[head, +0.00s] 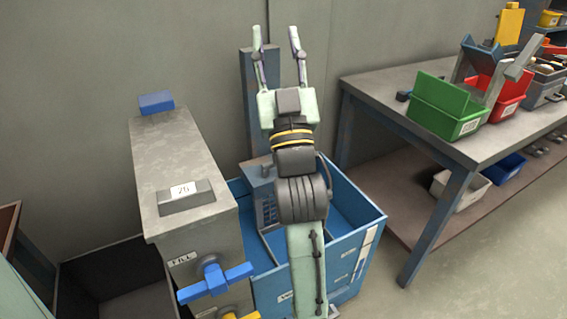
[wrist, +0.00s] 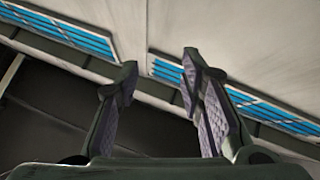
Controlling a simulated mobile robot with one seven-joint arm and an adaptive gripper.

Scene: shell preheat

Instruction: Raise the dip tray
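I cannot pick out the dip tray for sure; my arm covers much of the blue open-topped tank (head: 350,202) in the head view. A blue-grey upright post (head: 247,85) rises behind the tank, with a blue box (head: 263,192) low in front of it. My gripper (head: 276,38) is held above and beyond the tank, pointing away from me, its two fingers spread with nothing between them. The wrist view also shows the open, empty fingers (wrist: 160,65) against pale panels with blue slotted strips.
Left of the tank stands a grey cabinet (head: 170,150) with a "75" plate, a "FILL" label and a blue cross handle (head: 215,280). A dark open bin (head: 110,275) is at lower left. A workbench (head: 400,120) at right holds a green bin (head: 450,105) and a red bin (head: 503,95).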

